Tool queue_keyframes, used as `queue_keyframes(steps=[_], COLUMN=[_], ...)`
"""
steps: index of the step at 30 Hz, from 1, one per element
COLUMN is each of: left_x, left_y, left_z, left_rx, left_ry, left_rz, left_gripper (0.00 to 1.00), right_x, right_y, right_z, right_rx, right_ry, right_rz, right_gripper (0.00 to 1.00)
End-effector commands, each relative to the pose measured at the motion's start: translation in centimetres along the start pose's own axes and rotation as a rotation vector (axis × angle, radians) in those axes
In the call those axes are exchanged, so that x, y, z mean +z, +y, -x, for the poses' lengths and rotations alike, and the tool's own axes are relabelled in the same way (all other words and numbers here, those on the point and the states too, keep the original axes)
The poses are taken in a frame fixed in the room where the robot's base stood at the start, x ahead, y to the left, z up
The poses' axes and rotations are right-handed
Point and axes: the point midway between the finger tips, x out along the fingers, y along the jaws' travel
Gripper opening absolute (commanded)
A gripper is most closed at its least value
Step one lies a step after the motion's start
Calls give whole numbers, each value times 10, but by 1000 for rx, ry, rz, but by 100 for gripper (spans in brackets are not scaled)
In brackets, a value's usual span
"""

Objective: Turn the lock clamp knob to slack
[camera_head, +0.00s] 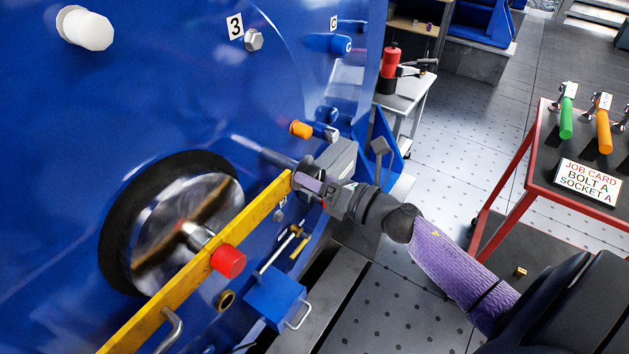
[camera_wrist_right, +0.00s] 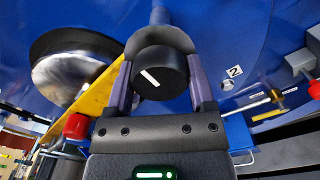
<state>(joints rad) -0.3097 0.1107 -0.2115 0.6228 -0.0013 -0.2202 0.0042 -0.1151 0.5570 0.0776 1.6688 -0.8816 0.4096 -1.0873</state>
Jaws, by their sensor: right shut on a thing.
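The black clamp knob (camera_wrist_right: 165,68) with a white pointer line sits between the fingers of my right gripper in the right wrist view. My right gripper (camera_head: 314,187) is shut on it, one finger on each side. The white line slants from upper left to lower right. In the head view the gripper reaches the right end of the yellow bar (camera_head: 258,206), and the knob is largely hidden by the fingers. The slack and lock marks cannot be read. My left gripper is not in view.
The blue motor housing (camera_head: 120,110) fills the left. A red-capped rod (camera_head: 229,261) stands out by the yellow bar. An orange-tipped peg (camera_head: 301,129) is just above my gripper. A red cart (camera_head: 541,165) with coloured-handled tools stands at the right, with open floor between.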

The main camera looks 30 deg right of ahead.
Motion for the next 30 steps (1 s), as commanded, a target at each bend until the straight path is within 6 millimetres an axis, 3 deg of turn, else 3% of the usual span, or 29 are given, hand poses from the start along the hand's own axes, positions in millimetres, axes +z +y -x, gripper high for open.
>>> queue_keyframes(steps=[12,27,28,30], left_x=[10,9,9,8], left_y=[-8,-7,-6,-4], left_z=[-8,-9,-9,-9], left_rx=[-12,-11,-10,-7], left_ry=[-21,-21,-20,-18], left_rz=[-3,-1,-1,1], left_gripper=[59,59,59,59], right_x=[-2,-2,-2,-2], right_y=[-1,-1,-1,-1], right_z=[0,0,0,0], right_rx=[-2,-1,-1,-1], right_ry=[5,5,5,4], right_rz=[149,167,166,166], right_gripper=[11,11,72,87])
